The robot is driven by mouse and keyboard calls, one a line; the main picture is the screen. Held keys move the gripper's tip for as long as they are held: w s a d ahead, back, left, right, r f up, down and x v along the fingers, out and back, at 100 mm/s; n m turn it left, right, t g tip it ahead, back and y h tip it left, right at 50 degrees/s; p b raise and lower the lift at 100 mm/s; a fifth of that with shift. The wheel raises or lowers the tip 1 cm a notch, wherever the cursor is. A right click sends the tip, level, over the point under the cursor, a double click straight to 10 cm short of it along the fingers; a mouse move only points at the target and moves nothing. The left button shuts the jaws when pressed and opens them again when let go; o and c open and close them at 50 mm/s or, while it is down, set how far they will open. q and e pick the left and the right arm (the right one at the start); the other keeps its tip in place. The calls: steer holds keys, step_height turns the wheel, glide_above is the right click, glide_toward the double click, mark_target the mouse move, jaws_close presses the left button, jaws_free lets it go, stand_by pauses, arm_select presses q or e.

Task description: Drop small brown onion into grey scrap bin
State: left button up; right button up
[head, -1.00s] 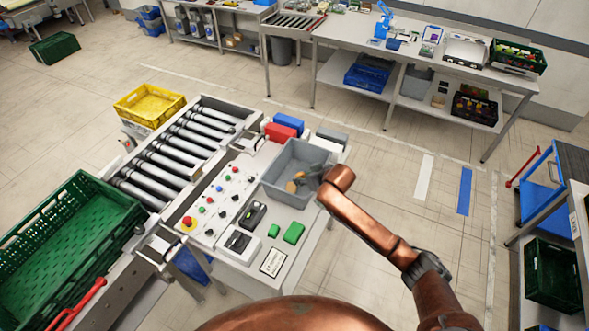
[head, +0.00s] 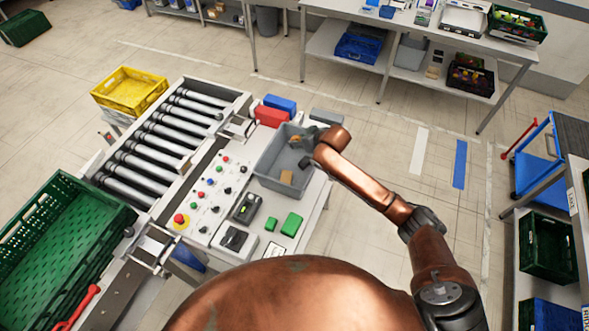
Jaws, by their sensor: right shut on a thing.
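The grey scrap bin (head: 268,180) stands on the control table in the middle of the head view. My right gripper (head: 299,143) is over the far part of the bin, at the end of the copper arm. It is shut on the small brown onion (head: 294,139), which shows as a small orange-brown patch by the fingers. The fingers hide part of it. I cannot tell the onion's exact height over the bin floor. A tan, block-like piece (head: 286,177) lies inside the bin near its front. My left gripper is not in view.
A red box (head: 271,117) and a blue box (head: 280,103) stand behind the bin. Control buttons and green blocks (head: 291,224) are in front and to the left. A roller conveyor (head: 165,135), a yellow crate (head: 129,90) and a green crate (head: 65,235) are at left.

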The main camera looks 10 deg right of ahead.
steer(key=f+b, duration=0.1)
steer(key=w+f+b, duration=0.1)
steer(key=f, duration=0.1)
steer(key=shift+w+a+f, duration=0.1)
steer(key=shift+w+f, duration=0.05)
steer(key=shift+w, duration=0.05)
steer(key=shift+s+d+f+b, duration=0.2)
steer(key=shift+f+b, duration=0.1)
steer(key=shift+b, duration=0.1)
steer(key=shift+r, duration=0.1)
steer(key=shift+a, duration=0.1)
steer(key=o, duration=1)
steer(key=shift+w, duration=0.2)
steer(key=shift+o, duration=1.3)
steer(key=shift+s, duration=0.2)
steer(key=shift+w, duration=0.1)
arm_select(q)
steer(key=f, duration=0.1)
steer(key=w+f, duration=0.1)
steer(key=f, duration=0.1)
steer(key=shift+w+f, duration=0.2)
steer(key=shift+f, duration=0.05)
arm_select(e)
steer(key=v, duration=1.2)
